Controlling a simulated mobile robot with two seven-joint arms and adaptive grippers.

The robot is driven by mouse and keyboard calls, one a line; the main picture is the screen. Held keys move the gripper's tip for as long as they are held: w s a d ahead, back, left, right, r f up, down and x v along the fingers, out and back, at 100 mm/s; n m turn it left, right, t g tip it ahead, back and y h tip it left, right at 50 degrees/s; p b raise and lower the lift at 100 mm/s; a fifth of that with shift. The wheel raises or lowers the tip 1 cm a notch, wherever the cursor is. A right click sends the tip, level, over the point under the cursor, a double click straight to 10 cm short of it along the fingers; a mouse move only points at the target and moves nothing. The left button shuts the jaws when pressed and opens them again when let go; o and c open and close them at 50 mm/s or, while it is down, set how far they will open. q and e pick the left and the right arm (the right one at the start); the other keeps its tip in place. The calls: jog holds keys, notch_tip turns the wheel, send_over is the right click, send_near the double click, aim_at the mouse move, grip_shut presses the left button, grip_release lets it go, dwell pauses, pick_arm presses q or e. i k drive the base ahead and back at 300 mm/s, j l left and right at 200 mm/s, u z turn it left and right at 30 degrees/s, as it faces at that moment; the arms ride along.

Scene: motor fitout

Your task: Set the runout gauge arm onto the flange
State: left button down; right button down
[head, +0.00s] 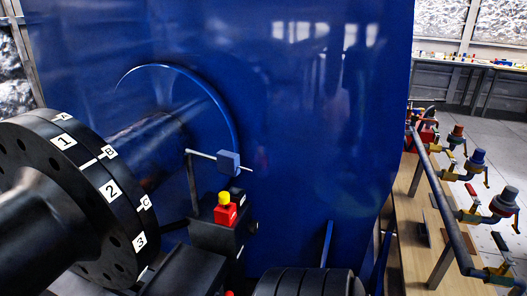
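The large black flange (62,190) fills the left side. White labels with 1, 2, 3 and A, B, C run around its rim, and a thick black shaft enters it from the lower left. What looks like the runout gauge arm (205,155) stands to the right of the flange, apart from it in the picture. It has a thin grey upright post, a thin, slightly sloping rod and a small blue-grey block (229,161) on the rod. Neither of my grippers can be made out in the head view.
A red box with a yellow button (225,208) sits on a black housing (214,238) below the gauge. A big blue panel (320,130) stands behind. A black ribbed cylinder (305,283) is at the bottom. Pipework with valves (470,200) runs along the right over a wooden surface.

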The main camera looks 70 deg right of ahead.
aim_at(228, 162)
jog(key=z, duration=2)
jog(key=j+u, duration=0.1)
jog(key=j, duration=0.1)
